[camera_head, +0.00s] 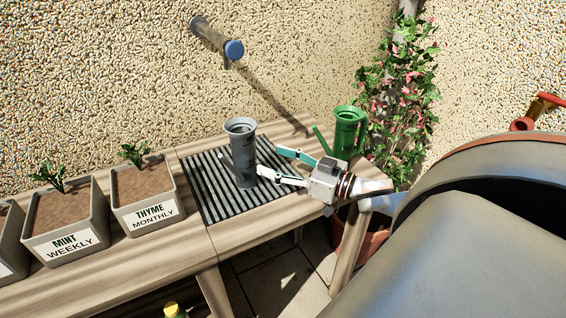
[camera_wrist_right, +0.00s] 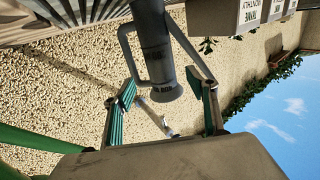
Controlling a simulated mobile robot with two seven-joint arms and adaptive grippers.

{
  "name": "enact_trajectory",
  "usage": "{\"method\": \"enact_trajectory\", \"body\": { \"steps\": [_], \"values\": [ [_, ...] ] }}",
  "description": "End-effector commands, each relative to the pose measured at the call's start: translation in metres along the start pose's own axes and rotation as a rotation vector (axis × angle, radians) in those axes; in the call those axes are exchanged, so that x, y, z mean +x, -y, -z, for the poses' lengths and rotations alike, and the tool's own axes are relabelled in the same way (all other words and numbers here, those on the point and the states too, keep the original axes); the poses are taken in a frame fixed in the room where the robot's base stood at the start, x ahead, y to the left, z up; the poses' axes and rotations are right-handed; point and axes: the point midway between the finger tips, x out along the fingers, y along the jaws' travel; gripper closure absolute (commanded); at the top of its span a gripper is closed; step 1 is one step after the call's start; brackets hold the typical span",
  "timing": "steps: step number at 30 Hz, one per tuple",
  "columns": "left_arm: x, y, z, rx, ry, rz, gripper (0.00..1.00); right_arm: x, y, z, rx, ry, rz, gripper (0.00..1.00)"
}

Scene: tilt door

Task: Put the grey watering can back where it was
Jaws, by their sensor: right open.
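The grey watering can (camera_head: 243,158) stands upright on the dark slatted grate (camera_head: 208,191) set in the wooden bench. My right gripper (camera_head: 268,161) is open just to the right of the can, its fingertips pointing at it. In the right wrist view, which is upside down, the grey can (camera_wrist_right: 153,40) with its flared rim and side handle shows between the spread fingers of the right gripper (camera_wrist_right: 161,84). I cannot tell whether a finger touches the can. My left gripper is not in view.
A green watering can (camera_head: 347,132) stands at the bench's right end, behind the right gripper. Planters labelled thyme (camera_head: 146,194) and mint (camera_head: 66,221) stand left of the grate. A blue-ended tap (camera_head: 233,50) juts from the wall above. A flowering climber (camera_head: 400,90) grows at the right.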

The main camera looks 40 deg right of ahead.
Motion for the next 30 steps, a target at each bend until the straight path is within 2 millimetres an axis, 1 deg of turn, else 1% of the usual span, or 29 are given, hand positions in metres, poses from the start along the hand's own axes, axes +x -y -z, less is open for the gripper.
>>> {"method": "enact_trajectory", "body": {
  "steps": [3, 8, 30],
  "values": [
    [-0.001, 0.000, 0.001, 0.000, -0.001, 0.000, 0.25, -0.010, 0.000, 0.000, 0.000, 0.001, -0.001, 0.43],
    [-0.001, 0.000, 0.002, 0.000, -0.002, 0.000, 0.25, -0.016, 0.000, 0.001, -0.001, -0.001, 0.000, 0.43],
    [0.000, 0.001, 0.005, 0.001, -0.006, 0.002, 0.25, -0.017, 0.000, 0.000, -0.001, 0.000, 0.000, 0.43]
  ]
}}
